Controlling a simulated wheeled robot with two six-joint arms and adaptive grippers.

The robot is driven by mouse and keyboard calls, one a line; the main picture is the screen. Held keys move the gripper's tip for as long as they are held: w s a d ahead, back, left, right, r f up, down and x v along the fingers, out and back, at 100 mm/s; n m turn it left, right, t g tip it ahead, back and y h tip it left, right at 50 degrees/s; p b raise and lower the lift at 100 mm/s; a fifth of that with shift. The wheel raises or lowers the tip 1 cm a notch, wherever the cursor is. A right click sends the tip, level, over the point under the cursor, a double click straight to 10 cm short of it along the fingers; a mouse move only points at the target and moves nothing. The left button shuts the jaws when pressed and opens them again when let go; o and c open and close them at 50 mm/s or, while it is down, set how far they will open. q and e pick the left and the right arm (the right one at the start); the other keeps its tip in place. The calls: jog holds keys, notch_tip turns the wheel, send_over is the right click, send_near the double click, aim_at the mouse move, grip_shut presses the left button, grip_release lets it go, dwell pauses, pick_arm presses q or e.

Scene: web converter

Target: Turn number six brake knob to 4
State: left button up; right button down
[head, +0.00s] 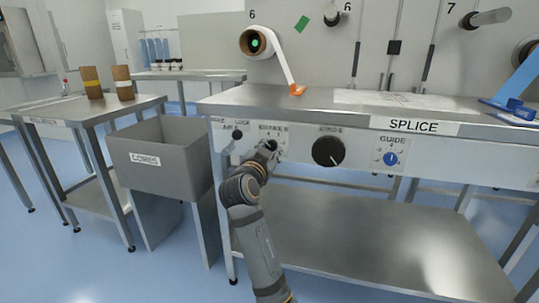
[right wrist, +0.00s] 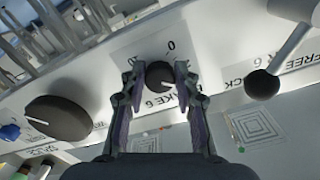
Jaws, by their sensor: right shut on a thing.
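The number six brake knob (right wrist: 160,76) is small, round and black, on a pale panel lettered "BRAKE 6", which reads upside down in the right wrist view. My right gripper (right wrist: 157,72) has one finger on each side of the knob and is shut on it. In the head view my right gripper (head: 269,147) is at the panel on the bench front and covers most of the knob. I cannot read which number the knob points to; a "0" shows by the dial. My left gripper is not in view.
A large black knob (head: 328,151) and a blue guide knob (head: 391,158) sit right of my gripper. A black ball-ended lever (right wrist: 262,85) is close on the other side. A grey cores bin (head: 185,155) stands left of the splice bench (head: 330,107).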

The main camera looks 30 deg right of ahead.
aim_at(273, 111)
jog(key=shift+m+b, duration=0.9)
jog(key=shift+m, duration=0.1)
jog(key=shift+r+m+b, duration=0.1)
jog(key=shift+m+b, duration=0.7)
jog(key=shift+m, duration=0.4)
jog(key=c, duration=1)
grip_release()
notch_tip(273, 111, up, 9)
jog(key=shift+a+r, duration=0.1)
jog(key=shift+r, duration=0.45)
